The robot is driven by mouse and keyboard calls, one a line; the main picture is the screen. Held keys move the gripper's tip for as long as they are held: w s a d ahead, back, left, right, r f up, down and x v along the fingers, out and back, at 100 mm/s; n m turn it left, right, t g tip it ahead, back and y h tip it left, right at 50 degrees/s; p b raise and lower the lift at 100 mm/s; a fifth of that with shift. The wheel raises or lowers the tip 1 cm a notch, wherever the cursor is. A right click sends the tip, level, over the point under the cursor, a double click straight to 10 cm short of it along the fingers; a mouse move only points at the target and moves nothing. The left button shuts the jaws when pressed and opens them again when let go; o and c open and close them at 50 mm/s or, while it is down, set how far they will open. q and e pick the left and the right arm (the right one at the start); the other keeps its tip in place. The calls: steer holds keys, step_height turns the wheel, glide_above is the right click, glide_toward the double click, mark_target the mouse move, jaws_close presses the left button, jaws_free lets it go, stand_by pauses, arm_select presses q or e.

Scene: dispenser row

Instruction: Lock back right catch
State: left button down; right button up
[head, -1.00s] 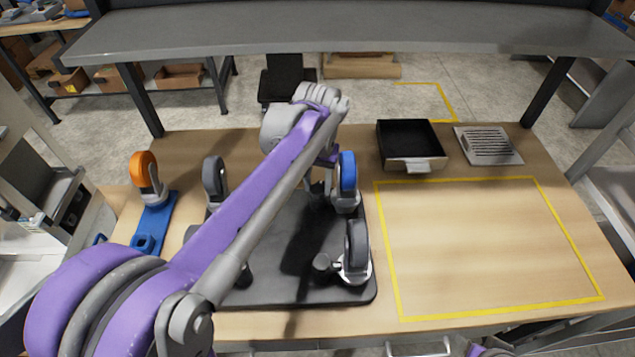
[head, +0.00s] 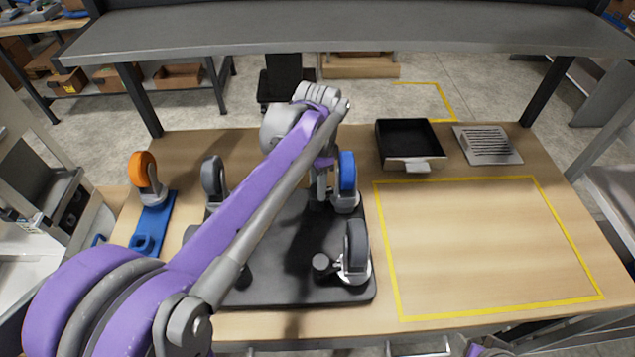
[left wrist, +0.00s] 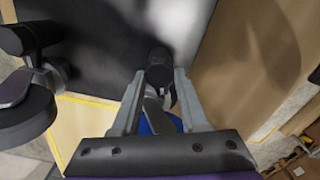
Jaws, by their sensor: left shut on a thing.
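A black dolly plate (head: 290,270) lies on the workbench with its casters pointing up. The back right caster has a blue wheel (head: 347,170); part of that wheel also shows low between the fingers in the left wrist view (left wrist: 163,121). My left gripper (head: 319,198) is at this caster, just left of the wheel. In the left wrist view its fingers (left wrist: 158,76) are shut on the black catch (left wrist: 159,66) of the back right caster. Whether the catch is locked cannot be told. My right gripper is not in view.
The front right caster (head: 355,250) and back left caster (head: 213,178) have dark wheels. An orange-wheeled caster (head: 143,170) stands on a blue base at left. A black tray (head: 408,140) and slotted plate (head: 488,146) sit at back right. The yellow-outlined area (head: 480,245) is clear.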

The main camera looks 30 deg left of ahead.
arm_select(q)
steer(key=shift+m, duration=2)
steer(key=c, duration=0.7)
jaws_free()
step_height(320, 180, up, 11)
steer(key=shift+f+p, duration=0.1)
steer(key=shift+p, duration=0.25)
